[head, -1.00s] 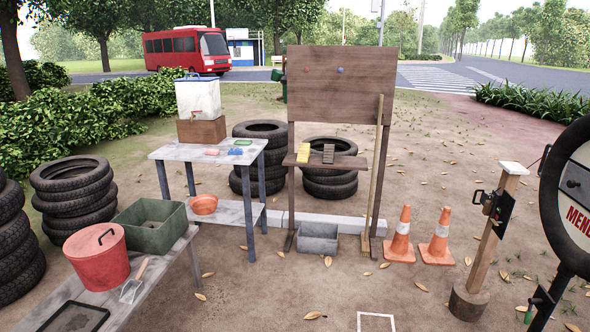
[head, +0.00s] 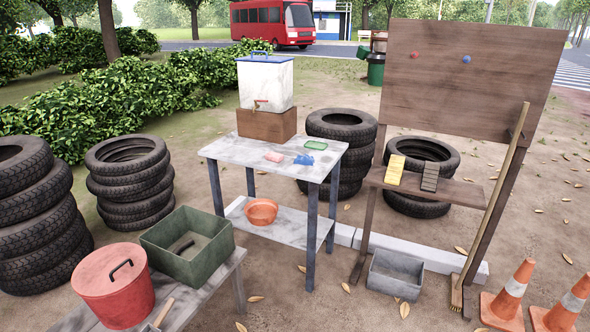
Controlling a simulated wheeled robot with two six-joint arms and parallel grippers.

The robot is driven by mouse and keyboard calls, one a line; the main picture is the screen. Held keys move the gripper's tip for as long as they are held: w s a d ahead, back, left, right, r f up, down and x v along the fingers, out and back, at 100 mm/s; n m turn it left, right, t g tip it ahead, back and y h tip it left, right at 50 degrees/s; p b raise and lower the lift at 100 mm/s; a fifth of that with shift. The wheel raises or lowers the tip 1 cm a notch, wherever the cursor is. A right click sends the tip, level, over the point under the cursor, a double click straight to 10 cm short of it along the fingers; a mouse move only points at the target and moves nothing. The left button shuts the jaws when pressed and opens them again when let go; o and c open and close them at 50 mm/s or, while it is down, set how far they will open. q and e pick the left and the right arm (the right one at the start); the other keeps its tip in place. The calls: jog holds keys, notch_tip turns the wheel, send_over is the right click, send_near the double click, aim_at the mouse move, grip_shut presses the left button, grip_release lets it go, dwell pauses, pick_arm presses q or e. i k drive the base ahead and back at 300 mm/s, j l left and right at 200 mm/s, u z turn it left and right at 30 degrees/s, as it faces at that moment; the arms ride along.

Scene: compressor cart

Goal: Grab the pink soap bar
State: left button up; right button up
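The pink soap bar (head: 274,157) lies on the top of the grey table (head: 228,151), in front of the wooden box under the water container. A blue item (head: 304,160), perhaps a cloth or brush, lies just to its right. A green tray or dish (head: 316,146) lies farther back to the right. Neither of my grippers shows in the head view.
A white water container (head: 266,84) stands on a wooden box (head: 266,124) at the table's back. An orange bowl (head: 262,211) sits on the lower shelf. A low bench at front left holds a red lidded bucket (head: 113,286) and a green crate (head: 187,243). Tire stacks (head: 130,180) and a board stand (head: 470,75) flank the table.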

aim_at(272, 156)
jog(key=i+u, duration=0.15)
jog(key=i, duration=0.35)
jog(key=i+j+z, duration=0.15)
jog(key=i, duration=0.3)
jog(key=i+j+z, duration=0.2)
jog(key=i, duration=0.25)
jog(key=j, duration=0.1)
